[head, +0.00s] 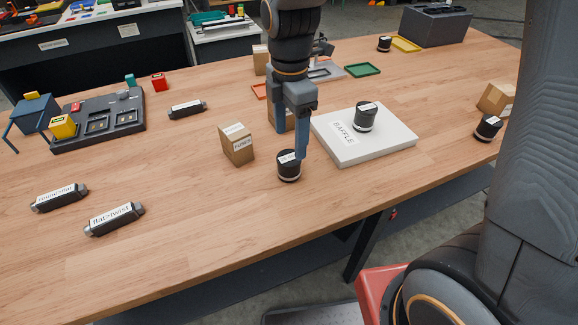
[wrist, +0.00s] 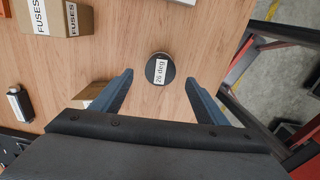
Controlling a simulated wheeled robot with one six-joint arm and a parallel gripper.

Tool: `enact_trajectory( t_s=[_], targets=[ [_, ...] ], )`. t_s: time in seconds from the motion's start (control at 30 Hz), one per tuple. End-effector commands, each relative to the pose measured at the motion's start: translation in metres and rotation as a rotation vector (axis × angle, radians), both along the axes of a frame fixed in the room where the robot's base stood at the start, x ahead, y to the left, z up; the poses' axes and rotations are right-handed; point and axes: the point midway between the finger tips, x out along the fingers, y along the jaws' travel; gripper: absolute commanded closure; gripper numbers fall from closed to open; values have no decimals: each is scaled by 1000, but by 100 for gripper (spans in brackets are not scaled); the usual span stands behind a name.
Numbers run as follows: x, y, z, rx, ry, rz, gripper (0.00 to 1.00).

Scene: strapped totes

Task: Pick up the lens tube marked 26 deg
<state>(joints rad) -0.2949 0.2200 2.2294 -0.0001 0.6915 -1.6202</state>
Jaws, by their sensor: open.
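The lens tube marked 26 deg (wrist: 151,72) is a short black cylinder standing upright on the wooden table, with a white label on top. It shows in the head view as the dark tube (head: 289,171) under my gripper (head: 289,143); its label is too small to read there. In the wrist view the tube lies between the two blue fingertips of my gripper (wrist: 158,76), with a gap on each side. My gripper is open and empty, pointing down, with its fingers at or just above the tube. I cannot tell the exact height.
A FUSES box (head: 236,149) stands close left of the tube. Other dark tubes stand at the right (head: 487,129) and back (head: 384,45). The table in front is clear.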

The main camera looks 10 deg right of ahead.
Motion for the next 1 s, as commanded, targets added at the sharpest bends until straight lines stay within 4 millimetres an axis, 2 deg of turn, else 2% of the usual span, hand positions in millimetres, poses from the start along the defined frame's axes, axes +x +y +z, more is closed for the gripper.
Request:
enact_trajectory(
  t_s=[0.37, 0.7, 1.0],
  targets=[
    [-2, 1, -32, -1, 4, 13, 32],
    [-3, 2, -71, -1, 4, 11, 32],
    [-2, 3, -77, 0, 1, 11, 32]
  ],
)
